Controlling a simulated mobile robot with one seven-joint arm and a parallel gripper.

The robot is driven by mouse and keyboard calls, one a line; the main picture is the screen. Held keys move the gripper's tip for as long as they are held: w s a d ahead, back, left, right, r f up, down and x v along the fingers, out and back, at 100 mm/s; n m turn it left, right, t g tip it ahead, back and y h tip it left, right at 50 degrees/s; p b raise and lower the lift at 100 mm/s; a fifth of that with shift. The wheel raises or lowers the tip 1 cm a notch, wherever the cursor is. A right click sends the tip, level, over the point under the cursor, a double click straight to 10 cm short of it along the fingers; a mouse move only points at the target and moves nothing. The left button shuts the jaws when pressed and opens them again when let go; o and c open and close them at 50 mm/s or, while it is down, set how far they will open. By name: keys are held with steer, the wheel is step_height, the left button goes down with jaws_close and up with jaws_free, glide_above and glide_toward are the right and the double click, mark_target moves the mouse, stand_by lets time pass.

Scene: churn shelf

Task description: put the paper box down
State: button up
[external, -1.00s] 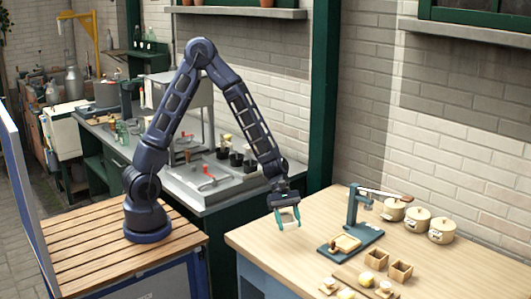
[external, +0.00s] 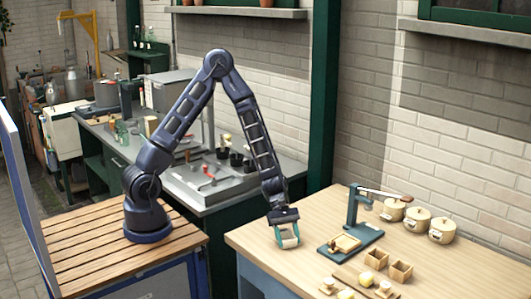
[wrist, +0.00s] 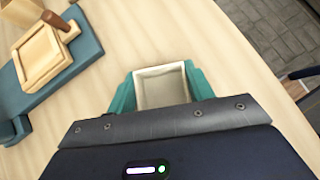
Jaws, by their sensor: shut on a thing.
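The paper box (external: 288,240) is a small, pale, open-topped box between the teal fingers of my gripper (external: 286,238) in the external view. My gripper is shut on it, low over the left part of the wooden table (external: 330,205). In the wrist view the box (wrist: 162,86) shows its pale inside, with a teal finger of my gripper (wrist: 160,92) at each side. Its near part is hidden by my gripper body. I cannot tell whether its bottom touches the table.
A blue-green press stand (external: 352,238) with a wooden mould stands right of my gripper. Three lidded pots (external: 416,219) are behind it. Small wooden boxes (external: 400,271) and a board with pale pieces lie at the front. The table around my gripper is clear.

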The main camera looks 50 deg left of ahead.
steer(key=shift+f, duration=0.1)
steer(key=o, duration=0.9)
steer(key=shift+o, duration=0.2)
